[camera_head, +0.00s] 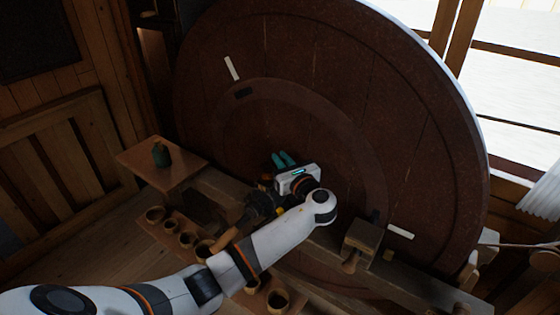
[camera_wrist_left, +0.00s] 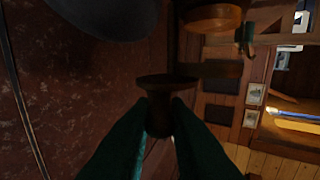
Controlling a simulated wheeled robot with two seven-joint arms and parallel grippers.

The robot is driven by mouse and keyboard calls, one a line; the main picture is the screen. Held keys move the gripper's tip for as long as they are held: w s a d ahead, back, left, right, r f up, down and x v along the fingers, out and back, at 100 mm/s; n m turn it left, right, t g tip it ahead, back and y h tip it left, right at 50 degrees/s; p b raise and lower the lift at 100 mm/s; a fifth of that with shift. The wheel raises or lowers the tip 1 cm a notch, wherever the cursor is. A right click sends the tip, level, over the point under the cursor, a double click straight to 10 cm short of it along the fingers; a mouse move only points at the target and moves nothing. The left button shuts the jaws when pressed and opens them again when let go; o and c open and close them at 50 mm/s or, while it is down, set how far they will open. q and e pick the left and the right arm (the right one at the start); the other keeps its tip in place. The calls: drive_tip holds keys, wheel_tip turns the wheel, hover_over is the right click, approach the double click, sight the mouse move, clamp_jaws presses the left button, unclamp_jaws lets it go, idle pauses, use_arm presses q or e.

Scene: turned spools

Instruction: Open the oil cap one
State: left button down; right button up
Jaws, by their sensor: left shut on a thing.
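My left gripper (camera_head: 284,161) is in front of the large dark red wheel (camera_head: 320,65), at its middle. In the left wrist view its two teal fingers (camera_wrist_left: 168,108) are shut on a dark, spool-shaped knob (camera_wrist_left: 162,82) with a wide round flange; I cannot tell whether this is the oil cap. In the head view the wrist and hand hide the held knob. A small dark green bottle (camera_head: 161,154) stands upright on a wooden shelf left of the wheel, apart from the gripper. My right gripper is not in view.
A wooden shelf (camera_head: 150,172) juts out at the left. Several small round cups, one of them here (camera_head: 156,215), stand in a row below it. A wooden beam (camera_head: 408,269) with a block (camera_head: 362,243) crosses low before the wheel. A window (camera_head: 515,90) is at the right.

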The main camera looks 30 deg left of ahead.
use_arm(q)
drive_tip(key=shift+w+n+g+y, duration=0.15)
drive_tip(key=shift+n+g+y, duration=0.3)
drive_tip(key=shift+g, duration=0.25)
drive_tip(key=c, duration=1.4)
unclamp_jaws()
drive_tip(key=shift+c, duration=0.2)
drive_tip(key=b+v, duration=0.3)
drive_tip(key=v, duration=0.9)
drive_tip(key=shift+b, duration=0.35)
